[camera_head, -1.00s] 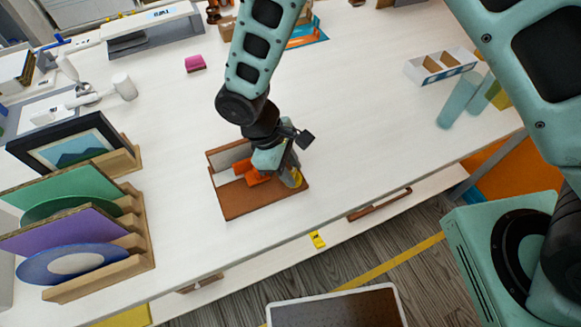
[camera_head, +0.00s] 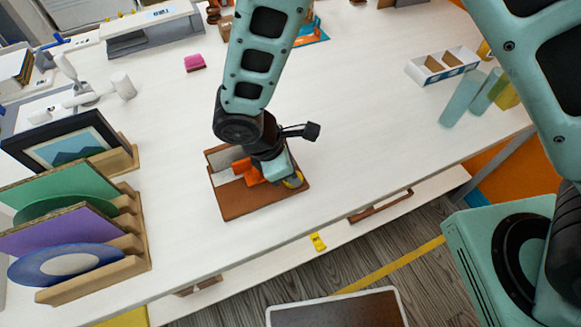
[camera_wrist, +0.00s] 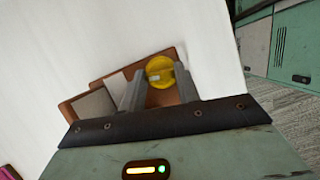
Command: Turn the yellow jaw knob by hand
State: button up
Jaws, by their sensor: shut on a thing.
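The yellow jaw knob (camera_head: 293,182) is at the right end of a small orange-jawed vise (camera_head: 247,172) on a brown wooden base (camera_head: 243,207). My gripper (camera_head: 287,174) is over the knob from above and partly hides it and the vise. In the wrist view the round yellow knob (camera_wrist: 160,72) sits between the two grey fingers of my gripper (camera_wrist: 160,84), which are shut on it. The brown base (camera_wrist: 160,98) shows behind the fingers. How far the knob is turned cannot be told.
A wooden rack (camera_head: 110,277) with several plates and boards stands on the left, beside a framed picture (camera_head: 68,150). A pink block (camera_head: 194,62) lies farther back. A white divided box (camera_head: 441,66) and translucent cylinders (camera_head: 462,98) are at the right. The white tabletop around the base is mostly clear.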

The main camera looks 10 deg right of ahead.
jog(key=shift+s+f, duration=0.1)
jog(key=shift+f, duration=0.05)
jog(key=o, duration=1)
jog(key=b+v, duration=0.2)
jog(key=v, duration=1.5)
jog(key=shift+r, duration=0.25)
jog(key=s+d+r+m+y, duration=0.1)
jog(key=s+d+m+y, duration=0.1)
jog(key=s+d+m, duration=0.3)
jog(key=s+d+r+m+y, duration=0.1)
jog(key=s+d+m+y, duration=0.2)
jog(key=d, duration=0.7)
jog(key=s+m, duration=0.2)
jog(key=m, duration=0.1)
jog(key=shift+s+r+m, duration=0.25)
jog(key=shift+s+m, duration=0.05)
jog(key=shift+s, duration=0.05)
